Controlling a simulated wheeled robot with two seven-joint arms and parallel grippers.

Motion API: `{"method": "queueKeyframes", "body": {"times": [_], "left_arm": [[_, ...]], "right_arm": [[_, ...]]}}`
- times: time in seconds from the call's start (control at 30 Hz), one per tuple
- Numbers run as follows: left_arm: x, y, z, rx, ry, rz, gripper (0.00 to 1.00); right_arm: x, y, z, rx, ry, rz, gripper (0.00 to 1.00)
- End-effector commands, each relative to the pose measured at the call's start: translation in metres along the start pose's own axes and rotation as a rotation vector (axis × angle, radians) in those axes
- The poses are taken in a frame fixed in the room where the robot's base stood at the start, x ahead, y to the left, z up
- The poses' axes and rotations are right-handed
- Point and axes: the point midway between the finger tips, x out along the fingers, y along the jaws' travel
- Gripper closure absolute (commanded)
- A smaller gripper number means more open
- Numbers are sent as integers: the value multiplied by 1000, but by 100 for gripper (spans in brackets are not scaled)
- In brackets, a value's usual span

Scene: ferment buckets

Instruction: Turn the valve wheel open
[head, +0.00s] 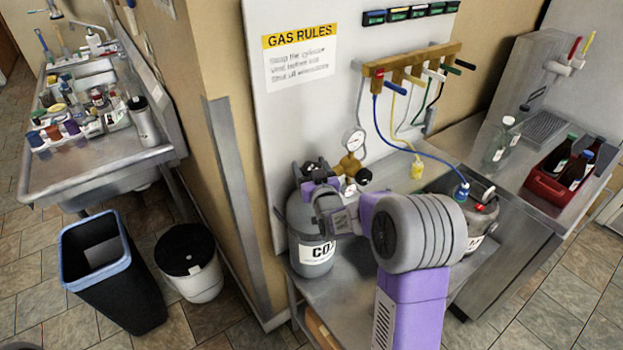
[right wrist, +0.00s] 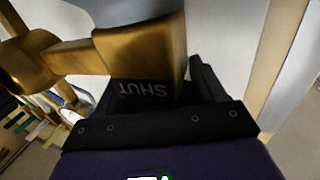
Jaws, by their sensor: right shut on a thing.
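The grey CO2 cylinder (head: 312,238) stands upright on the steel bench, below the gas rules board. A brass regulator (head: 350,164) with a round gauge is at its top. My right gripper (head: 318,182) is at the cylinder's top and partly covers the valve. In the right wrist view, my right gripper (right wrist: 168,92) is shut on the dark valve wheel (right wrist: 140,88), which bears the word SHUT, upside down in this picture. Brass valve parts (right wrist: 140,50) are close in front of it. Most of the wheel is hidden. My left gripper is not in view.
A brass manifold (head: 412,65) with coloured levers and hoses is on the board. A second metal vessel (head: 478,215) stands right of my arm. A red crate of bottles (head: 545,185) is on the right counter. A sink, a bin (head: 105,265) and a bucket (head: 190,262) are left.

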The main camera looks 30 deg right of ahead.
Motion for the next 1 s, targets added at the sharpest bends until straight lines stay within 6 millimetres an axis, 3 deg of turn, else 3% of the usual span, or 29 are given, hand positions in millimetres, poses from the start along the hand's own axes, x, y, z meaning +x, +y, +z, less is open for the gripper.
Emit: {"method": "queueKeyframes", "body": {"times": [0.1, 0.33, 1.0], "left_arm": [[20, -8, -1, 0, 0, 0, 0], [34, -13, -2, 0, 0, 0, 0], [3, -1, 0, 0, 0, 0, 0]], "right_arm": [[0, 2, 5, 1, 3, -87, 61], [0, 0, 3, 0, -1, -269, 61], [-3, -10, -2, 3, -2, -672, 61]]}}
